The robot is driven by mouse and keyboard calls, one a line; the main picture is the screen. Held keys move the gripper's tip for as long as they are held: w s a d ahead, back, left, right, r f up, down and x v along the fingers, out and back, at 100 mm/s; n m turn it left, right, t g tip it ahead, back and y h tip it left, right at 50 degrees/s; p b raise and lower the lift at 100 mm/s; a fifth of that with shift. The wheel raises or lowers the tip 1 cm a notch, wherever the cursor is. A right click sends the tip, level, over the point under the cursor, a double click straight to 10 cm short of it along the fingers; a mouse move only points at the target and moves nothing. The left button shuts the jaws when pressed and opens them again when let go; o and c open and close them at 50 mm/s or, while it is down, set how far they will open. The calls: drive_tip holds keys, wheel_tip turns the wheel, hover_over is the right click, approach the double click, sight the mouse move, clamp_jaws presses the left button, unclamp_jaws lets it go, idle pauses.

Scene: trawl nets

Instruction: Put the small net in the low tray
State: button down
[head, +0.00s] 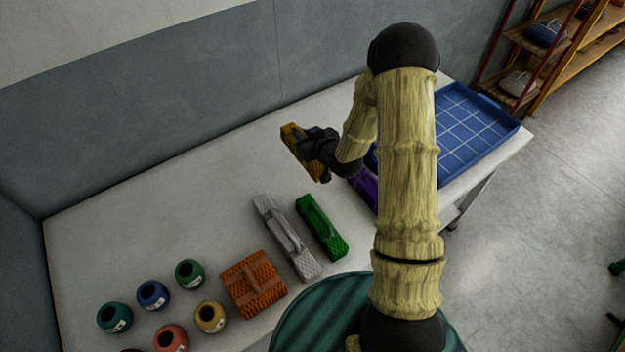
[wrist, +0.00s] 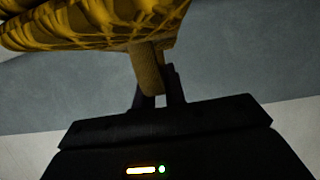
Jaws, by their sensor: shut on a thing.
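My gripper (head: 312,145) is shut on a yellow net (head: 291,136), held up over the middle of the table, left of the low blue tray. In the wrist view the net (wrist: 85,22) shows its mesh pattern at the top, with its stubby handle between the fingers (wrist: 156,88). The low blue tray (head: 478,125), with a pale grid on its floor, lies at the table's right end. Its left part is hidden behind my arm; the visible part is empty.
A grey net (head: 285,238), a green net (head: 321,228) and an orange net (head: 252,284) lie on the table (head: 190,190). A purple thing (head: 366,188) is partly hidden by my arm. Several coloured pots (head: 153,295) stand front left. The back left is clear.

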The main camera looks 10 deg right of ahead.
drive_tip(key=shift+f+n+y, duration=0.2)
drive_tip(key=shift+n+y, duration=0.1)
drive_tip(key=shift+y, duration=0.1)
drive_tip(key=shift+f+p, duration=0.55)
drive_tip(key=shift+f, duration=2.35)
drive_tip(key=shift+f+p, duration=0.45)
drive_tip(key=shift+f, duration=1.65)
drive_tip(key=shift+f, duration=0.2)
drive_tip(key=c, duration=1.5)
unclamp_jaws()
drive_tip(key=shift+o, duration=0.2)
drive_tip(key=shift+r, duration=0.1)
